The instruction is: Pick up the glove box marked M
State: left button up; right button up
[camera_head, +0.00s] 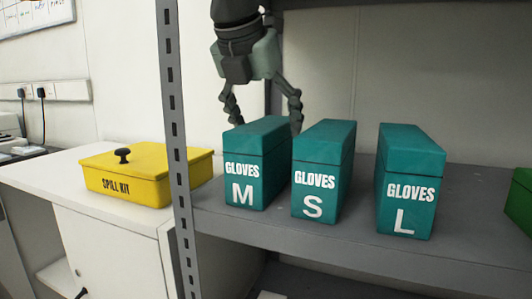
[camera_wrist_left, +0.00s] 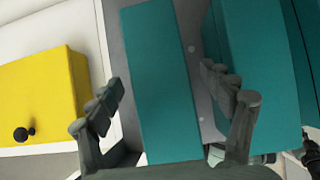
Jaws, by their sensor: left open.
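The teal glove box marked M (camera_head: 244,184) stands upright on the grey shelf, leftmost of three glove boxes. My left gripper (camera_head: 263,113) is open and points down, with its fingers around the top of the M box at its rear part. In the left wrist view a teal box top (camera_wrist_left: 163,85) lies between the spread fingers of my left gripper (camera_wrist_left: 170,100). I cannot tell whether either finger touches the box.
The S box (camera_head: 318,180) stands close on the right of the M box, with the L box (camera_head: 408,190) beyond a gap. A perforated post (camera_head: 176,130) and a yellow spill kit (camera_head: 140,180) are on the left. A green object (camera_head: 522,200) is at the right edge.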

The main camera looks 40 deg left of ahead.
pick_arm(q)
jog(key=x, duration=0.4)
jog(key=shift+f, duration=0.25)
jog(key=shift+c, duration=0.6)
jog(key=c, duration=1.4)
jog(key=shift+r, duration=0.1)
jog(key=shift+c, duration=0.7)
jog(key=shift+w+r, duration=0.1)
